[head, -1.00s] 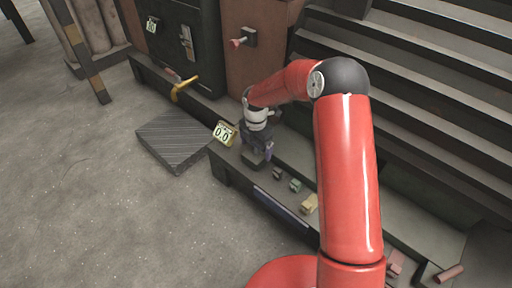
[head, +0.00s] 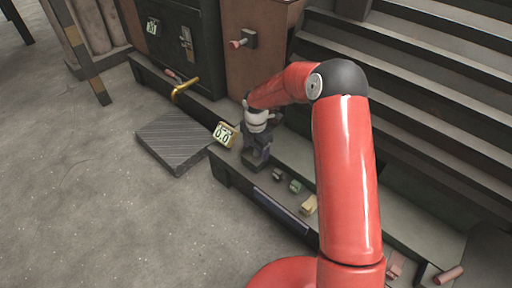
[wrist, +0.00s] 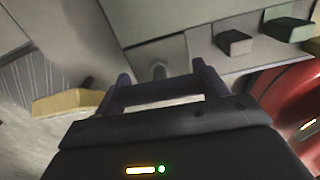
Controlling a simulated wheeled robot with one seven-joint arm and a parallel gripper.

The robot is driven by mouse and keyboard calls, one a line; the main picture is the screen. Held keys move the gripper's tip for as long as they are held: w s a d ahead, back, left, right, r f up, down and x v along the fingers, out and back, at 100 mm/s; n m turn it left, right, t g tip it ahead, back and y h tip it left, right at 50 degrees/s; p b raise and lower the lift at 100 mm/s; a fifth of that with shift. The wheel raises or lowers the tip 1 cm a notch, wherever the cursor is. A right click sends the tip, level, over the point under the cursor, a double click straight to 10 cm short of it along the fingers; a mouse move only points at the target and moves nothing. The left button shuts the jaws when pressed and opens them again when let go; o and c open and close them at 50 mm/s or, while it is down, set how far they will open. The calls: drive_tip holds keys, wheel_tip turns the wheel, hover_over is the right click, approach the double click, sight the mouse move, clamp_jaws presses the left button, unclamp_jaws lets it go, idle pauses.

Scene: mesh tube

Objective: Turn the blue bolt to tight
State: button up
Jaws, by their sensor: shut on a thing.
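My gripper (head: 257,153) points down over the low grey bench in the head view. In the wrist view my gripper (wrist: 160,74) has two purple-blue prongs, with a dark purple-blue bar running between them. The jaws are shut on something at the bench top. I take it for the blue bolt, but its outline merges with the fingers and my arm hides the spot in the head view. A small yellow-framed display (head: 225,134) stands just left of the gripper; its digits are blurred. Its yellow body also shows in the wrist view (wrist: 68,102).
Small dark, green and tan blocks (head: 295,186) sit along the bench (head: 233,172) right of the gripper. A yellow handle (head: 184,88) and a red-tipped knob (head: 240,43) are behind. A ribbed plate (head: 174,140) lies left. Grey stairs (head: 430,80) rise at right; open floor lies in front.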

drive_tip(key=m+p, duration=0.1)
drive_tip(key=m, duration=0.5)
drive_tip(key=shift+r, duration=0.1)
drive_tip(key=m, duration=0.7)
drive_tip(key=shift+m, duration=0.4)
drive_tip(key=m, duration=0.4)
drive_tip(key=shift+m, duration=0.3)
drive_tip(key=m, duration=0.4)
drive_tip(key=shift+m, duration=0.4)
drive_tip(key=o, duration=1)
